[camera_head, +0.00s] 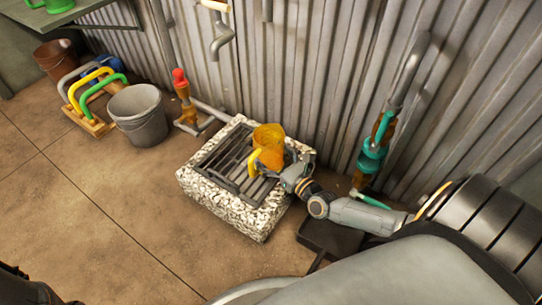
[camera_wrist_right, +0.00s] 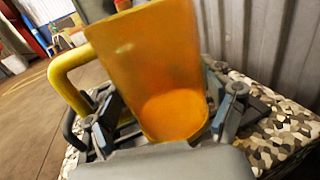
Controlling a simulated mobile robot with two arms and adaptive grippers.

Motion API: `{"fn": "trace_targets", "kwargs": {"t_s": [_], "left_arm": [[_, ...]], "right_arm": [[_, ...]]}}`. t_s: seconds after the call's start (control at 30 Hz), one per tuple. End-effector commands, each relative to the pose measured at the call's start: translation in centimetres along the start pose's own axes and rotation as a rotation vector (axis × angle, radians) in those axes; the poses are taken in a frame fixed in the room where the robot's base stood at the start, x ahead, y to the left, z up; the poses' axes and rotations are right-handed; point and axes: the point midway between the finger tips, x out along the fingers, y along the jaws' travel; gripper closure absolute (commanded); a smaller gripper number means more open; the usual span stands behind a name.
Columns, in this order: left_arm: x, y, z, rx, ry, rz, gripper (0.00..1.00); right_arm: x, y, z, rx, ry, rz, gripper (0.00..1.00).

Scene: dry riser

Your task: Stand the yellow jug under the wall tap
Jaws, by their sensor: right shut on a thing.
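The yellow jug (camera_head: 268,146) stands about upright over the right back part of the grate (camera_head: 231,166) on a pebbled block (camera_head: 242,218); I cannot tell whether its base touches. My right gripper (camera_head: 279,172) is shut on the jug's body. In the right wrist view the jug (camera_wrist_right: 160,75) fills the space between the two fingers (camera_wrist_right: 165,112), with its yellow handle (camera_wrist_right: 65,78) to the left. The inside looks orange and empty. A grey wall tap (camera_head: 219,42) with a pale handle hangs above, left of the jug. My left gripper is not in view.
A grey bucket (camera_head: 138,112), a rack of coloured handles (camera_head: 96,98) and a brown bucket (camera_head: 57,60) stand at left. A teal-fitted pipe (camera_head: 375,150) stands at right. Corrugated wall (camera_head: 310,70) closes the back. The left floor is clear.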

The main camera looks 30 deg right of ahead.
Motion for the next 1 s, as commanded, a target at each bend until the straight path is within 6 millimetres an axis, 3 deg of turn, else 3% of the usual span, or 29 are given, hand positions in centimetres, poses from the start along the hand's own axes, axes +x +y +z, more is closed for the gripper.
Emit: {"fn": "trace_targets", "kwargs": {"t_s": [0.3, 0.33, 0.4, 0.43, 0.87, 1.0], "left_arm": [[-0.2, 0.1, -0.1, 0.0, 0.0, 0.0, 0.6], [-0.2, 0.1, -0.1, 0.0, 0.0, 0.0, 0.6], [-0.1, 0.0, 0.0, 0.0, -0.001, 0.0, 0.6], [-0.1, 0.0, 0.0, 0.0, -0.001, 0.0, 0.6], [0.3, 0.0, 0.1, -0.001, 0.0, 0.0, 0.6], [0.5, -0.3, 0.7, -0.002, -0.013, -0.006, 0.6]], "right_arm": [[0.0, 0.0, -0.2, 0.0, -0.001, 0.0, 0.52], [0.0, 0.0, -0.2, 0.0, 0.0, 0.0, 0.16], [0.0, 0.0, -0.1, 0.0, 0.0, 0.0, 0.02], [0.0, 0.0, -0.1, 0.0, 0.0, 0.0, 0.0], [0.0, 0.0, 0.3, 0.0, 0.0, 0.0, 0.0], [-2.0, 0.0, 0.3, 0.0, 0.005, 0.001, 0.0]]}}
